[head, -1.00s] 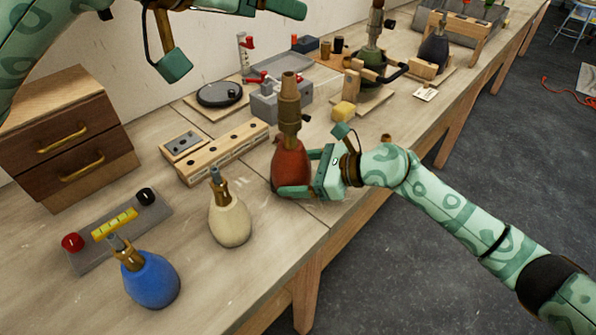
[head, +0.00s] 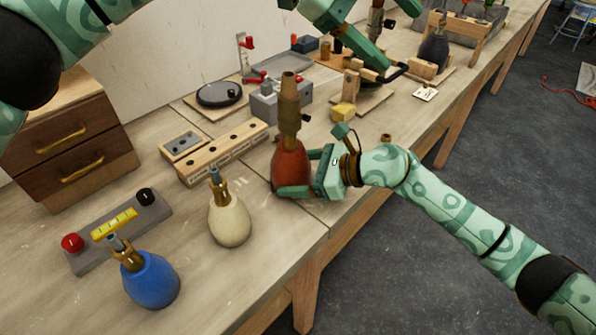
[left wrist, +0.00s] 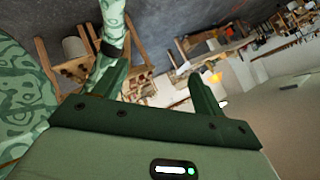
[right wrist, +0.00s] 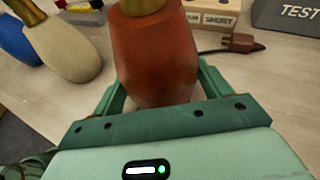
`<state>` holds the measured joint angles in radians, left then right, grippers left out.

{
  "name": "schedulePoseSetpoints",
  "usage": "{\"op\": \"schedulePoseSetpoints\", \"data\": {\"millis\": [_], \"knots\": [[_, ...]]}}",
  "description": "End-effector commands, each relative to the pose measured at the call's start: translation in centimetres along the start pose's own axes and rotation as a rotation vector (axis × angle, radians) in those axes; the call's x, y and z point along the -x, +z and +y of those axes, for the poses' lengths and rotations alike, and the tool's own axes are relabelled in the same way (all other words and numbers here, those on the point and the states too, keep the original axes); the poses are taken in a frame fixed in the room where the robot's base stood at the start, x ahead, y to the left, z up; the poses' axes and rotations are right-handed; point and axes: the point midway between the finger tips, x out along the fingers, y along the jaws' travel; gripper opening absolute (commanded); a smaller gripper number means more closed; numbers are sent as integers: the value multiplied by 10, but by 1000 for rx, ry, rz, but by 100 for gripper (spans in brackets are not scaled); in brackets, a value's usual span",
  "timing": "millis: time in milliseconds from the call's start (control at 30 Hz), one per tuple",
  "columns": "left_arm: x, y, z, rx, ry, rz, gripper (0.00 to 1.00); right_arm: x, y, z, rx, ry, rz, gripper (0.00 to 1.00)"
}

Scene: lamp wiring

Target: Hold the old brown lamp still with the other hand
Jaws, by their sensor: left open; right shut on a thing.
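The reddish-brown lamp (head: 291,163) stands upright on the bench near its front edge, with a tall brass-coloured neck. In the right wrist view its body (right wrist: 157,58) fills the space between the fingers. My right gripper (head: 302,174) is shut on this body from the front right. My left gripper (head: 352,42) is open and raised at the top of the head view, apart from the brown lamp. In the left wrist view its fingers (left wrist: 155,88) are spread with nothing held between them. It partly hides the green lamp behind it.
A cream lamp (head: 229,218) and a blue lamp (head: 150,280) stand to the left. A drawer cabinet (head: 65,140) stands at far left.

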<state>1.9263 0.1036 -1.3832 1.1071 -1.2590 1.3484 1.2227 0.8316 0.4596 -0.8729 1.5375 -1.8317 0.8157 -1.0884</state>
Motion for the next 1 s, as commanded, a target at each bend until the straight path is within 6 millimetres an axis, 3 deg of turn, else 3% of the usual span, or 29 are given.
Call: {"op": "schedulePoseSetpoints", "data": {"millis": [100, 200, 300, 433, 567, 1000], "knots": [[8, 47, 28, 108, 213, -261, 70, 0, 0, -1, 2, -2, 0, 49], [26, 76, 47, 237, 338, -467, 70, 0, 0, -1, 2, -2, 0, 49], [46, 93, 60, 364, 408, -628, 70, 0, 0, -1, 2, -2, 0, 49], [63, 102, 68, 484, 443, -756, 70, 0, 0, -1, 2, -2, -1, 49], [67, 106, 74, 535, 454, -804, 70, 0, 0, -1, 2, -2, -1, 49], [33, 138, 107, 538, 454, -807, 70, 0, 1, -1, 2, -2, -1, 49]]}}
